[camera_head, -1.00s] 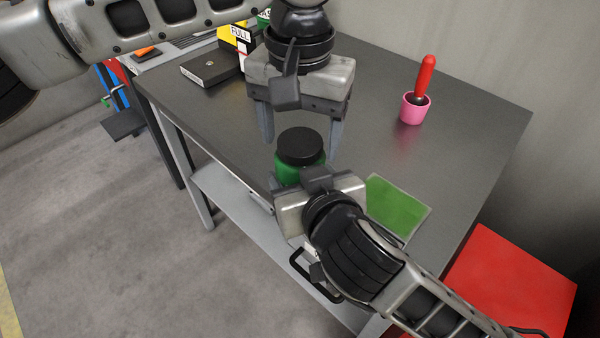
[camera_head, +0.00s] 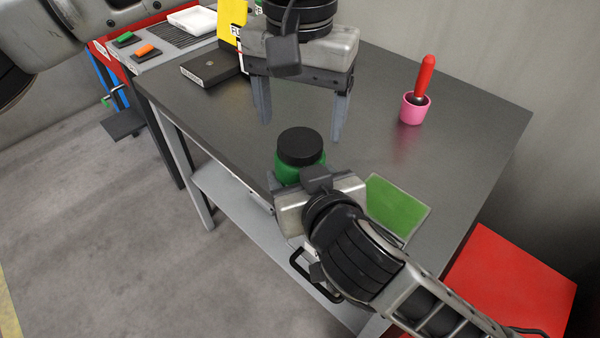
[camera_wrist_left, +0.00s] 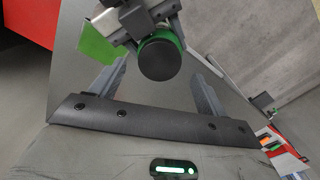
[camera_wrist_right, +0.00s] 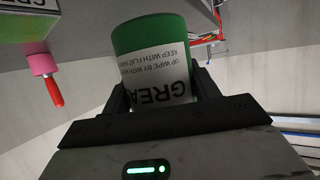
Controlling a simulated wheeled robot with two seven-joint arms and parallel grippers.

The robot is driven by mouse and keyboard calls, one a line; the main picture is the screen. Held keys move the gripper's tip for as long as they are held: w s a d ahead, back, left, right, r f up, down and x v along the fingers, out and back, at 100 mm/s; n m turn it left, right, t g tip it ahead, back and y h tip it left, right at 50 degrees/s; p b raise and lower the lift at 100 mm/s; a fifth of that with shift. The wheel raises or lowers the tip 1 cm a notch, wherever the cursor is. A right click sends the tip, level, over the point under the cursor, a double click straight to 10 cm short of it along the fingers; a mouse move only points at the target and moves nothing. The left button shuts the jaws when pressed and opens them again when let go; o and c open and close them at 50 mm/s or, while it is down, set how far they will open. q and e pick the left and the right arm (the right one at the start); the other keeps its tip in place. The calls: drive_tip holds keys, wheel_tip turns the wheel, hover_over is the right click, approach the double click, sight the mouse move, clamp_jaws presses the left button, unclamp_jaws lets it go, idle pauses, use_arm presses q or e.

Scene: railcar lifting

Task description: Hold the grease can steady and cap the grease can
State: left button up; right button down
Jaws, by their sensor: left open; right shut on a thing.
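The green grease can (camera_head: 290,172) stands upright on the dark table, with the black cap (camera_head: 300,146) on its top. My right gripper (camera_head: 302,186) is shut on the can from the near side. In the right wrist view the can (camera_wrist_right: 160,75) shows its white label between the fingers. My left gripper (camera_head: 298,128) is open and empty, above and behind the can with its fingers pointing down. In the left wrist view the cap (camera_wrist_left: 159,59) shows as a black disc beyond the open fingers, not touched by them. Whether the cap is fully seated cannot be told.
A pink cup (camera_head: 414,109) with a red-handled tool stands at the right back. A dark box (camera_head: 210,67) and a yellow sign (camera_head: 231,22) are at the back left. The table between can and cup is clear.

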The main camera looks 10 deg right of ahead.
sight(300, 141)
use_arm(q)
drive_tip(key=shift+r, duration=0.65)
drive_tip(key=shift+c, duration=0.5)
wheel_tip(300, 141, up, 4)
drive_tip(key=shift+s+f, duration=0.1)
drive_tip(key=shift+f, duration=0.1)
drive_tip(key=shift+f, duration=0.1)
drive_tip(key=shift+f, duration=3.95)
drive_tip(key=shift+c, duration=0.3)
